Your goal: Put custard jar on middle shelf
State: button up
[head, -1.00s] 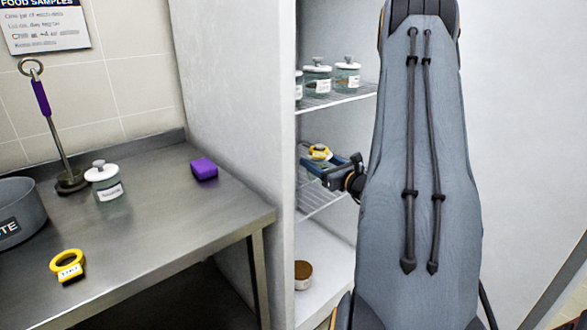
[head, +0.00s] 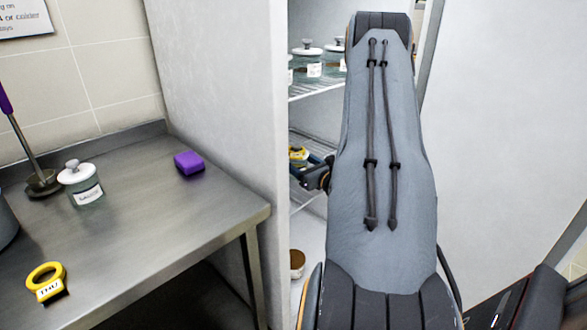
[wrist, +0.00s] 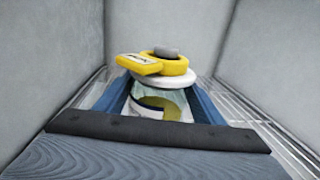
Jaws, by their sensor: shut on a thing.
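The custard jar (wrist: 165,82) is a glass jar with a white lid and grey knob. A yellow ring tag (wrist: 172,65) sits on the lid around the knob. My gripper (wrist: 165,100) is shut on the jar, one blue finger on each side. In the head view, my gripper (head: 312,170) and the jar's yellow tag (head: 298,153) are inside the open cabinet, partly hidden by the side wall and my arm. The wire middle shelf (wrist: 270,118) shows beside and below the jar. I cannot tell whether the jar touches it. The label cannot be read.
An upper wire shelf (head: 315,88) holds several lidded jars. A brown-topped tub (head: 297,262) stands at the cabinet bottom. The steel counter (head: 150,235) at left holds another jar (head: 82,185), a purple block (head: 189,163) and a yellow tag (head: 45,282). Cabinet walls are close on both sides.

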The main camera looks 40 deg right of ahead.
jog(key=shift+f, duration=1.5)
jog(key=shift+a, duration=0.1)
jog(key=shift+f, duration=0.15)
jog(key=o, duration=1.4)
jog(key=s, duration=0.6)
jog(key=s+b, duration=0.1)
jog(key=s, duration=0.5)
jog(key=shift+a, duration=0.2)
